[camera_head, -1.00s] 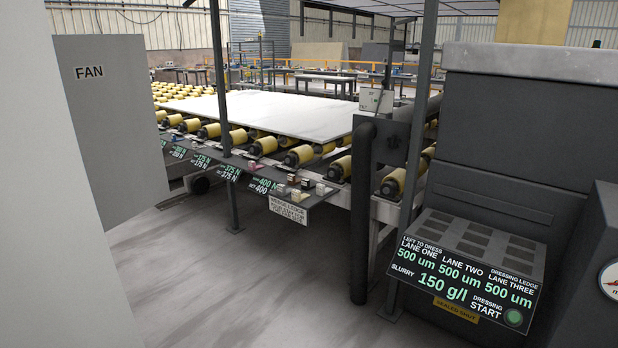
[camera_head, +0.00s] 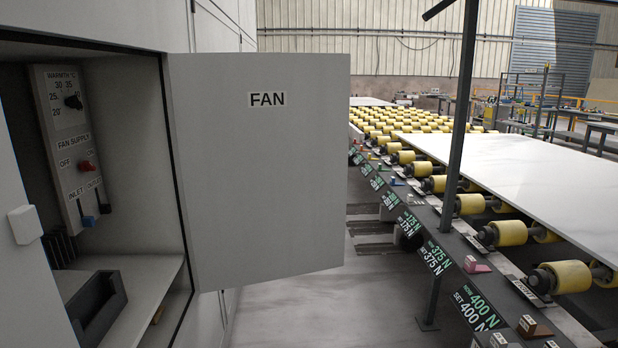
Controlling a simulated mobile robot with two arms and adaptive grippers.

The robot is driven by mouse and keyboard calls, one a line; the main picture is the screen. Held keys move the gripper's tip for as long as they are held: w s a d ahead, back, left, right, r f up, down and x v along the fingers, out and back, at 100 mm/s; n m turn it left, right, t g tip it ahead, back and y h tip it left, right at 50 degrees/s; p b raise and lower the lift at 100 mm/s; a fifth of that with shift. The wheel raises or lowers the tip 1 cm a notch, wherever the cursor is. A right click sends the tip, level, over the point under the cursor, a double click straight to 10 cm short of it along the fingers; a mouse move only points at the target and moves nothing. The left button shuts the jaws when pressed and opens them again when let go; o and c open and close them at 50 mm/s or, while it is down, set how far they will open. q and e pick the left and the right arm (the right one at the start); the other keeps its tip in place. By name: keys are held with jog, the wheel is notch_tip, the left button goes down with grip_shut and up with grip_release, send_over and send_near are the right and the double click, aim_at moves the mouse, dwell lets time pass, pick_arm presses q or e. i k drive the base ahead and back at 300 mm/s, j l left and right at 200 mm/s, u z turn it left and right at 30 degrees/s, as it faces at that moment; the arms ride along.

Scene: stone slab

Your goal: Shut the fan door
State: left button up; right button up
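The fan door (camera_head: 262,185) is a flat grey panel marked FAN. It stands wide open, swung out to the right from the right edge of the fan cabinet opening. A small white block (camera_head: 25,224) sits on the cabinet's left edge. Neither of my grippers shows in this view.
A dark open-topped bin (camera_head: 95,308) sits low in the cabinet. A roller line with yellow rollers (camera_head: 505,233) and a pale stone slab (camera_head: 530,175) runs along the right, with a dark post (camera_head: 460,110) at its edge. Bare floor (camera_head: 340,300) lies between the door and the line.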

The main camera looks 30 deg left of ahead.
aim_at(261, 138)
jog(key=i+j+u, duration=0.15)
jog(key=i+u, duration=0.3)
jog(key=i+l+u, duration=0.1)
jog(key=i+u, duration=0.3)
jog(key=i, duration=0.15)
jog(key=i+l+u, duration=0.2)
jog(key=i+u, duration=0.25)
jog(key=i+l+u, duration=0.4)
jog(key=i, duration=0.1)
